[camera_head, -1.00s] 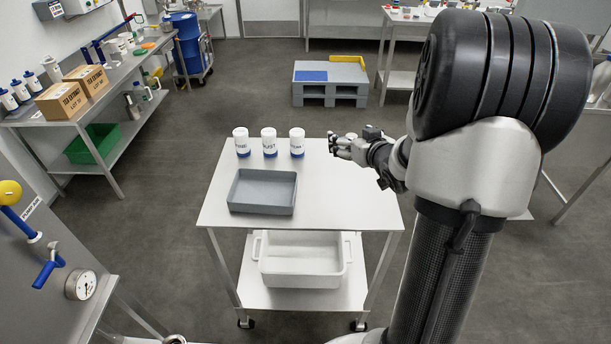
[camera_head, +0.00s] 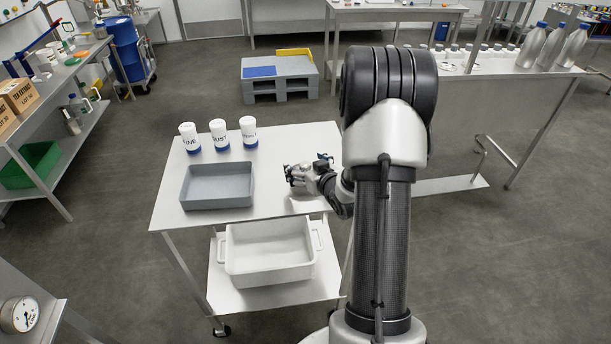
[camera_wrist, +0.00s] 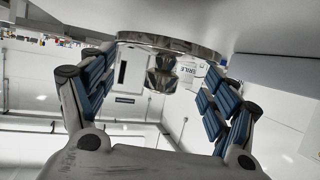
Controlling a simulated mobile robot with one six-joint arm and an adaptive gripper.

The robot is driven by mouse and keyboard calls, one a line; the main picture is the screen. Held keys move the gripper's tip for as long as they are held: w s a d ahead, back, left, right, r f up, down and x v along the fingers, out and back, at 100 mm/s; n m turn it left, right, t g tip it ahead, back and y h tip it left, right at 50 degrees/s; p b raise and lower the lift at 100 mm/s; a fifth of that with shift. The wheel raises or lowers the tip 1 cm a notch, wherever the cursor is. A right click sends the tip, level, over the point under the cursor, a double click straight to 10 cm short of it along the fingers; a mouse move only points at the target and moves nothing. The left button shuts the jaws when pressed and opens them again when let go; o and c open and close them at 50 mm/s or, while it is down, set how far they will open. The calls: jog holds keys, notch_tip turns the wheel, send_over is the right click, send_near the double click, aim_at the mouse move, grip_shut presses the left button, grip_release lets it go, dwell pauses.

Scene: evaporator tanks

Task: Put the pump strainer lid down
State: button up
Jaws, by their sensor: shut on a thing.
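The pump strainer lid (camera_wrist: 170,42) shows in the wrist view as a shiny metal round edge with a metal knob (camera_wrist: 162,76) below it in the picture. My gripper (camera_wrist: 160,62) has its blue-padded fingers on either side of the lid and is shut on it. In the head view my gripper (camera_head: 299,175) is low over the right part of the white cart top (camera_head: 270,190), right of the grey tray. The lid is hard to make out there, and I cannot tell whether it touches the cart top.
The grey tray (camera_head: 217,203) sits on the cart's left part. Three white canisters with blue bases, such as the middle one (camera_head: 219,135), stand behind it. A white tub (camera_head: 268,262) is on the lower shelf. A grey pallet (camera_head: 279,80) stands behind on the floor.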

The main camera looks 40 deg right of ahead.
jog(key=shift+f, duration=1.3)
jog(key=shift+f+b, duration=0.15)
jog(key=shift+b, duration=0.3)
jog(key=o, duration=1.2)
jog(key=p+v, duration=0.2)
jog(key=v, duration=1)
jog(key=shift+p, duration=0.35)
jog(key=shift+d, duration=0.1)
